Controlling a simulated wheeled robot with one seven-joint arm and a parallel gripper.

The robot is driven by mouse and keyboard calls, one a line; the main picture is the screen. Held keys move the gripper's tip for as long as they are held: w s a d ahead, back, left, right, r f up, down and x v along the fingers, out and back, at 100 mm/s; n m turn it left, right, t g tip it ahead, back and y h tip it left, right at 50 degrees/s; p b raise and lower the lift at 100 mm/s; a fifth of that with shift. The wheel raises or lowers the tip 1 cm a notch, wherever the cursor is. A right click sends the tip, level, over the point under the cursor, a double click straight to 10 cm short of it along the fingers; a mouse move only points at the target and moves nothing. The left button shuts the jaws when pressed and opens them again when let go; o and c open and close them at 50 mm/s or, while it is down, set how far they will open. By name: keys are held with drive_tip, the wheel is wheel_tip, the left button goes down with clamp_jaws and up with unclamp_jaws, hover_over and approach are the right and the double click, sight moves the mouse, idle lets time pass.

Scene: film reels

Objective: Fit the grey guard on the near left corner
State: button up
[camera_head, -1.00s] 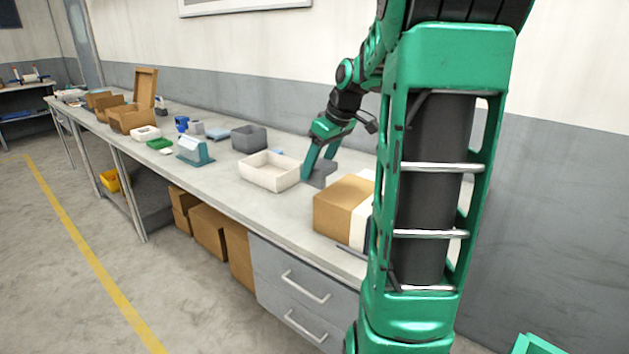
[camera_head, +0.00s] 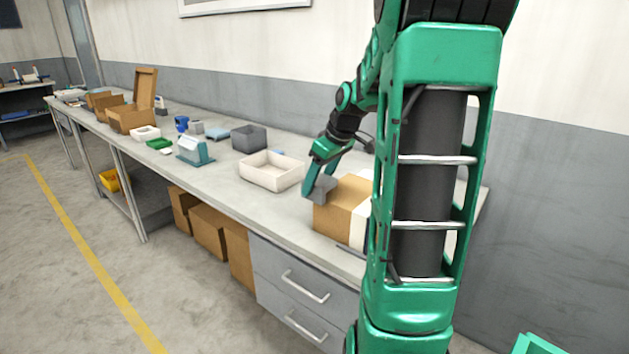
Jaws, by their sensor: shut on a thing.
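My gripper (camera_head: 315,188) is shut on the grey guard (camera_head: 325,187), a small angular piece. The guard is at the upper left corner of the brown cardboard box (camera_head: 334,218), overlapping it in the picture. I cannot tell whether it touches or is seated on the box. One green finger shows in front on the left; the other is mostly hidden. The box stands near the front edge of the bench, with a white part (camera_head: 358,230) on its right. My own arm hides the box's right side.
A cream tray (camera_head: 270,185) sits just left of my gripper. A grey bin (camera_head: 248,138) and a teal dispenser (camera_head: 194,152) stand farther left. The bench (camera_head: 222,178) is clear along its front left of the box. A dark thin object (camera_head: 350,251) lies in front of the box.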

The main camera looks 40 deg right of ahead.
drive_tip(key=shift+f, duration=0.3)
drive_tip(key=o, duration=1.1)
drive_tip(key=shift+c, duration=0.2)
drive_tip(key=a+v, duration=0.1)
drive_tip(key=v, duration=1.2)
drive_tip(key=s+a+f+m+g, duration=0.2)
drive_tip(key=s+a+f+m, duration=0.2)
drive_tip(key=s+a+f, duration=0.3)
drive_tip(key=s+a+f+m+g, duration=0.2)
drive_tip(key=s+a+f+m, duration=0.2)
drive_tip(key=s, duration=0.9)
drive_tip(key=a+f, duration=0.3)
drive_tip(key=f, duration=0.1)
drive_tip(key=shift+a+f+g, duration=0.25)
drive_tip(key=shift+a+g, duration=0.05)
drive_tip(key=shift+a, duration=0.05)
